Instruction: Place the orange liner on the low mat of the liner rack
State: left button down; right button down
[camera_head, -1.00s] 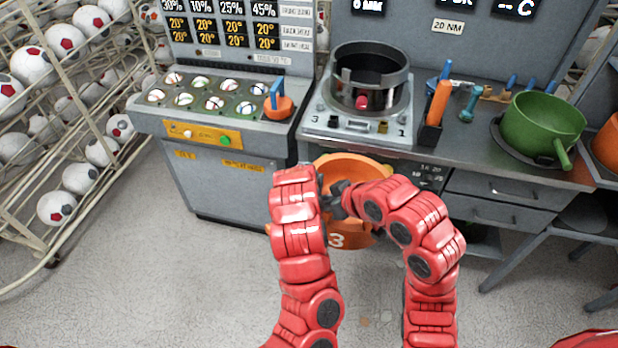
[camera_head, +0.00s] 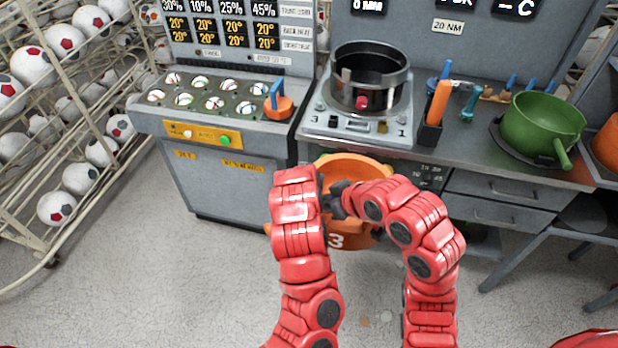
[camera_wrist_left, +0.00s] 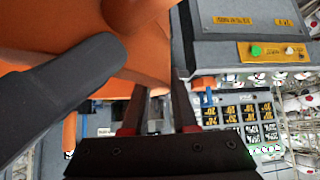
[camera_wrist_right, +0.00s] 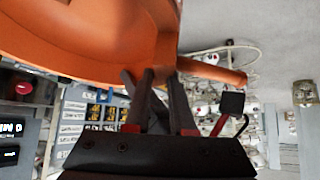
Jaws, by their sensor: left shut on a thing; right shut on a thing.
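The orange liner (camera_head: 352,166), marked 3, hangs in front of the bench, below the top, partly hidden behind my arms. My left gripper (camera_wrist_left: 158,92) is shut on it; the liner's orange side (camera_wrist_left: 65,25) fills the upper left of the left wrist view. My right gripper (camera_wrist_right: 160,75) is also shut on the liner, whose underside (camera_wrist_right: 90,35) and a stub handle (camera_wrist_right: 215,70) show in the right wrist view. The exact grip points are hard to make out. A low round grey pad (camera_head: 583,216) on the frame at right may be the low mat.
A green pot (camera_head: 541,122) stands on a dark mat on the bench, with another orange pot (camera_head: 607,145) at the right edge. A press ring (camera_head: 370,75) and tool holder (camera_head: 430,133) stand on the bench. A ball rack (camera_head: 70,150) is at left. The front floor is open.

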pick_arm(q)
jog(key=shift+a+f, duration=0.1)
pick_arm(e)
jog(key=shift+w+d, duration=0.1)
jog(key=c, duration=0.7)
grip_release()
